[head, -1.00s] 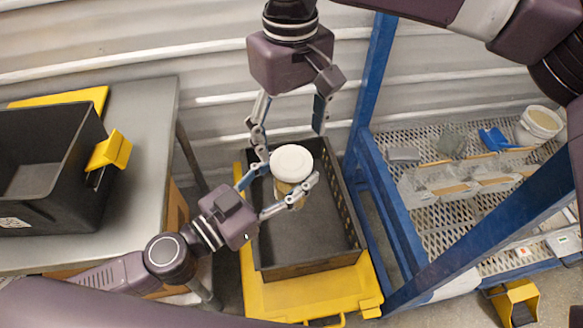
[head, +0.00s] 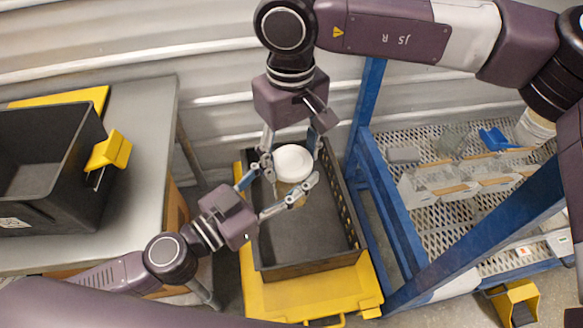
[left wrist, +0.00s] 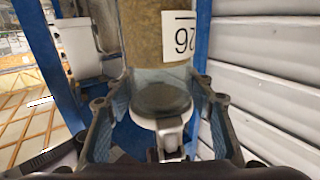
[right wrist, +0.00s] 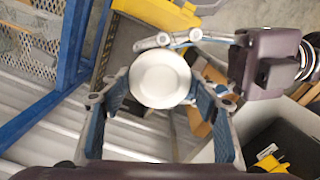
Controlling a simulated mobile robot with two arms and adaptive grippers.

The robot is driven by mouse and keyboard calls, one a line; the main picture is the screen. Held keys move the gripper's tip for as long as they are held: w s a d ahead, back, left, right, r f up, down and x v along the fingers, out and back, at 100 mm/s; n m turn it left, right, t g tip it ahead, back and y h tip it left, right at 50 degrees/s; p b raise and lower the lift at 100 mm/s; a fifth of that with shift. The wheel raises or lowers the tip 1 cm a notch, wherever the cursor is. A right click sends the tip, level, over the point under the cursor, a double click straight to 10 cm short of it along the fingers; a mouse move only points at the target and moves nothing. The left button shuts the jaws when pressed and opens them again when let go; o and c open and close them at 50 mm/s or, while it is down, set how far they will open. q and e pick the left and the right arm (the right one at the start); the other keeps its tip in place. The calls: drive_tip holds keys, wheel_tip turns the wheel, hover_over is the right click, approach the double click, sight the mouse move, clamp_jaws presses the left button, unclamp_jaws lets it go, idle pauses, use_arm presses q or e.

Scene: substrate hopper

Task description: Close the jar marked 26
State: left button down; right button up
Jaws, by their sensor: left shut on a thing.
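The jar marked 26 (head: 289,189) is clear with brown contents, and its label shows upside down in the left wrist view (left wrist: 181,37). My left gripper (head: 279,183) is shut on the jar and holds it over the black crate. A round white lid (head: 293,163) is at the jar's top; I cannot tell whether it is seated. It also shows in the right wrist view (right wrist: 160,79). My right gripper (right wrist: 160,97) comes from above, open, with its fingers apart on either side of the lid and gaps showing between.
The black crate (head: 308,268) sits on a yellow base (head: 315,294). A blue-framed mesh rack (head: 436,237) stands to the right with clear bins and a white tub. A grey table (head: 150,150) with a black bin (head: 45,150) stands left.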

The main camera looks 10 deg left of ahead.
drive_tip(key=c, duration=0.5)
drive_tip(key=m, duration=0.3)
drive_tip(key=shift+w, duration=0.1)
drive_tip(key=shift+c, duration=0.3)
drive_tip(key=o, duration=1.3)
drive_tip(key=shift+r, duration=0.1)
drive_tip(key=shift+r, duration=2.2)
